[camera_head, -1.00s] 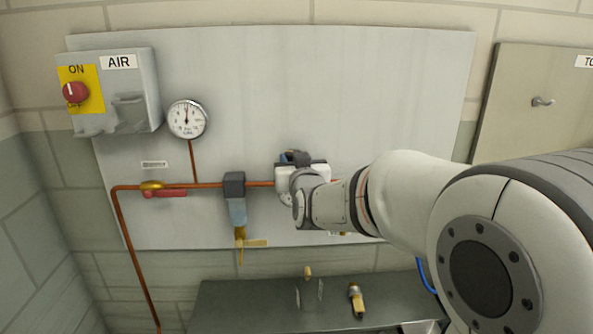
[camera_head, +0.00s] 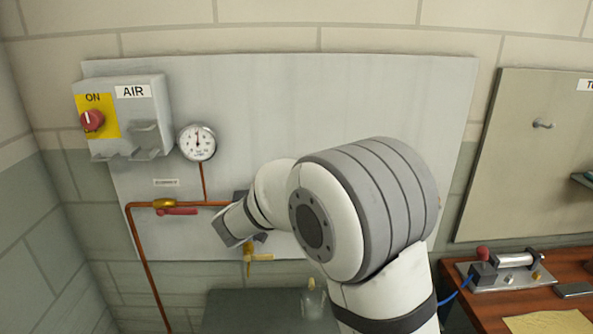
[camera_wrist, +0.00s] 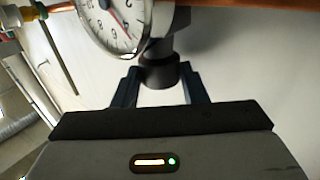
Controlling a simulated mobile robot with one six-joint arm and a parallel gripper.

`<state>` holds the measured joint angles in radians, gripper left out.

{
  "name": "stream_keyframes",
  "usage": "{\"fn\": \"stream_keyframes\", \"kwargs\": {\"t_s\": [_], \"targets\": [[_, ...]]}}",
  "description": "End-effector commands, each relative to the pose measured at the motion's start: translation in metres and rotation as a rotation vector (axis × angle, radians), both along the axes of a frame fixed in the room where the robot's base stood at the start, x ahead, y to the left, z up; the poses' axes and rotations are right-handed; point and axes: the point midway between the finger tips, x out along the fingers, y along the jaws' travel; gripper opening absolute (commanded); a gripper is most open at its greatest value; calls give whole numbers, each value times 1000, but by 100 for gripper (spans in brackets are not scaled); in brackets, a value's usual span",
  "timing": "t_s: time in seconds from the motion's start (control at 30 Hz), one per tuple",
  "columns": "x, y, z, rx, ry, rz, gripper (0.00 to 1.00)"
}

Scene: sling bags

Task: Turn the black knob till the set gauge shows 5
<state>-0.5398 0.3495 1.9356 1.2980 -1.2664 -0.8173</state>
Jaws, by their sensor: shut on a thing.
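The black knob (camera_wrist: 160,73) shows in the wrist view, under a grey body beside the set gauge. My gripper (camera_wrist: 161,84) is shut on it, one finger on each side. The set gauge (camera_wrist: 112,25) is a round white dial with a red needle, cut off by the top edge of the wrist view. It is tilted, and I cannot read its value surely. In the head view my arm hides the knob, the set gauge and my fingers.
An AIR box (camera_head: 150,108) with a red switch (camera_head: 92,120) and another round gauge (camera_head: 197,142) are on the wall panel at left. A copper pipe (camera_head: 140,245) carries a red-handled valve (camera_head: 177,211). A brass valve (camera_head: 259,257) hangs near my wrist. A wooden bench (camera_head: 470,318) stands at right.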

Motion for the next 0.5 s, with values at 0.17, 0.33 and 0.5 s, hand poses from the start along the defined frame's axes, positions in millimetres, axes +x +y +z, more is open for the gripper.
{"fn": "stream_keyframes", "kwargs": {"t_s": [0.17,0.33,0.5], "targets": [[3,4,4,-1,-2,-131,16],[5,5,3,-1,-4,-226,16],[6,5,3,-1,-5,-285,16]]}}
